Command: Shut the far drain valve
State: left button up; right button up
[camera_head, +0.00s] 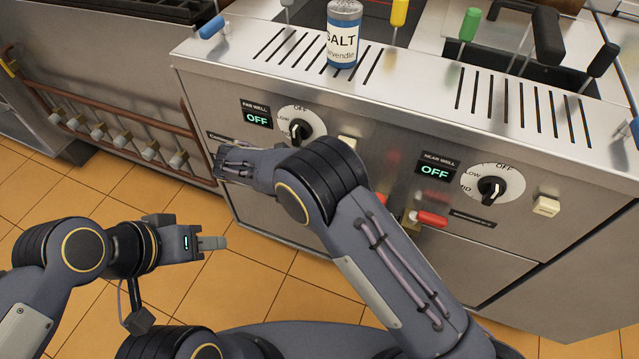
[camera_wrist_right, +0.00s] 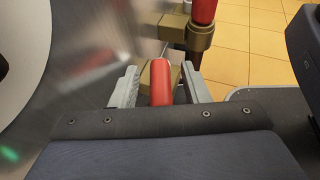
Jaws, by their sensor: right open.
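In the right wrist view, a red valve handle (camera_wrist_right: 161,88) lies between the two grey fingers of my right gripper (camera_wrist_right: 160,74). The fingers are open, with a gap on each side of the handle. A brass fitting is beyond it, and a second red handle (camera_wrist_right: 204,10) stands at a brass valve (camera_wrist_right: 197,36). In the head view my right arm hides its gripper and most of the area below the far well dial (camera_head: 300,128). A bit of red (camera_head: 381,198) shows at the arm's edge. My left gripper (camera_head: 213,243) is over the floor, away from the valves.
Right of my arm, a red handle (camera_head: 432,219) on brass sits below the near well display (camera_head: 436,172). A salt shaker (camera_head: 343,50) stands on the slatted top (camera_head: 420,85). A copper rail with several knobs (camera_head: 122,140) is at left. Tiled floor (camera_head: 120,190) is open.

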jog(key=p+v, duration=0.3)
jog(key=v, duration=0.4)
jog(key=shift+a, duration=0.4)
jog(key=shift+o, duration=0.2)
jog(key=shift+r, duration=0.1)
